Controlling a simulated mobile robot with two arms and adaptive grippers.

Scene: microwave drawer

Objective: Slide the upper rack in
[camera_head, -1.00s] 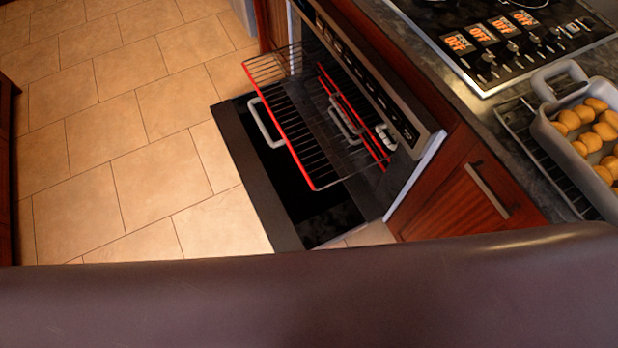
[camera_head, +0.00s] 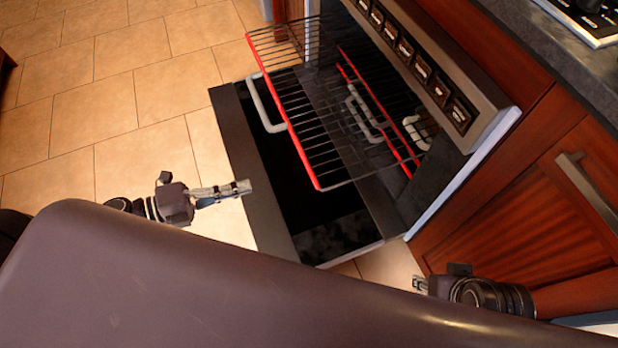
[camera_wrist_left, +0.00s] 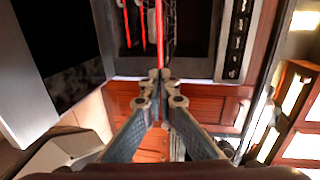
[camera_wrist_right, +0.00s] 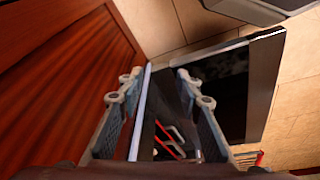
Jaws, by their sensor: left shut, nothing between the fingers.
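The upper rack (camera_head: 288,125) is a black wire shelf with a red front bar, pulled out of the oven over the lowered door (camera_head: 250,165). A second red bar (camera_head: 352,82) shows nearer the oven opening; I cannot tell if it is another rack or a reflection. My left gripper (camera_head: 243,187) is shut and empty, near the door's outer edge and apart from the rack in the head view. In the left wrist view its tips (camera_wrist_left: 160,75) line up with a red bar (camera_wrist_left: 160,35). My right gripper (camera_head: 420,284) is open and empty below the oven's near corner; its fingers (camera_wrist_right: 158,78) stand apart.
A pale handle (camera_head: 265,103) sits on the open door. The control panel (camera_head: 420,65) runs above the oven opening. A wooden cabinet (camera_head: 530,215) with a metal handle stands beside the oven, close to my right gripper. Tiled floor (camera_head: 110,120) to the left is clear.

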